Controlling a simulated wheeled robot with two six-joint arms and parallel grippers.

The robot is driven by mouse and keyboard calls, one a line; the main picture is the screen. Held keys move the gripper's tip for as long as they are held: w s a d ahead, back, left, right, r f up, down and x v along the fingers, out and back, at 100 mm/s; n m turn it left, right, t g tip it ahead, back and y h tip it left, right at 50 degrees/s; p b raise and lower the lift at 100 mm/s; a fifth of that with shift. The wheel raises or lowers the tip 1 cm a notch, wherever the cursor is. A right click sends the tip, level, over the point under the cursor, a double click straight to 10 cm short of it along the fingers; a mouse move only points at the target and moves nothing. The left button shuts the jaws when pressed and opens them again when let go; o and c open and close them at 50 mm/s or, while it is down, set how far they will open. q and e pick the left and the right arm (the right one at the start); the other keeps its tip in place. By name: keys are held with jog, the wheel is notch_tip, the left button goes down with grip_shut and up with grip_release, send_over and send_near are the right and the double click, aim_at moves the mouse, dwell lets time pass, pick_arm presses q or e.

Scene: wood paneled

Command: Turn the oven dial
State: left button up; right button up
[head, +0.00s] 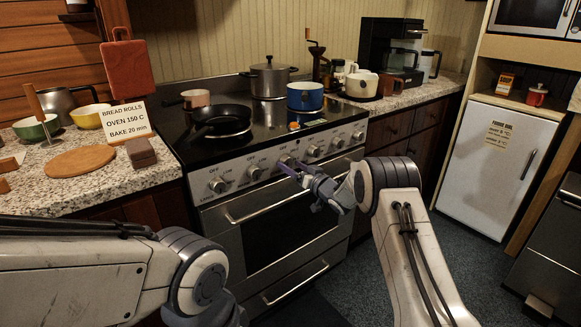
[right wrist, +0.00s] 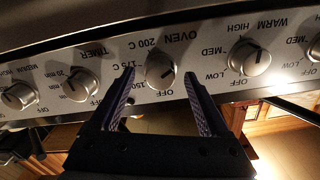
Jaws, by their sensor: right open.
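The oven dial (head: 287,160) is a round metal knob on the stove's front panel, third from the left in the head view. In the right wrist view the oven dial (right wrist: 160,73) appears upside down, with OFF, 150, 175 C and 200 C printed around it. I cannot clearly tell where its mark points. My right gripper (head: 291,168) is at the panel in front of the dial. In the right wrist view its open fingers (right wrist: 159,77) lie either side of the dial, with gaps showing. My left arm shows at lower left; its gripper is out of view.
The timer dial (right wrist: 80,84) and a burner dial (right wrist: 250,57) flank the oven dial. The oven door handle (head: 280,200) runs below the panel. A card (head: 125,122) reads bread rolls, oven 150 C, bake 20 min. A pan (head: 221,115) and pots stand on the stove.

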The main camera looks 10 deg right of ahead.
jog(key=shift+w+a, duration=0.3)
jog(key=shift+w, duration=0.2)
grip_shut()
jog(key=n+b, duration=0.2)
jog(key=n, duration=0.1)
jog(key=n+b, duration=0.2)
jog(key=shift+f+n, duration=0.2)
jog(key=shift+n, duration=0.2)
jog(key=n+b, duration=0.3)
jog(key=n, duration=0.1)
jog(key=shift+d, duration=0.1)
jog(key=shift+w+r+n+b, duration=0.15)
jog(key=shift+n+b, duration=0.55)
jog(key=shift+n, duration=0.4)
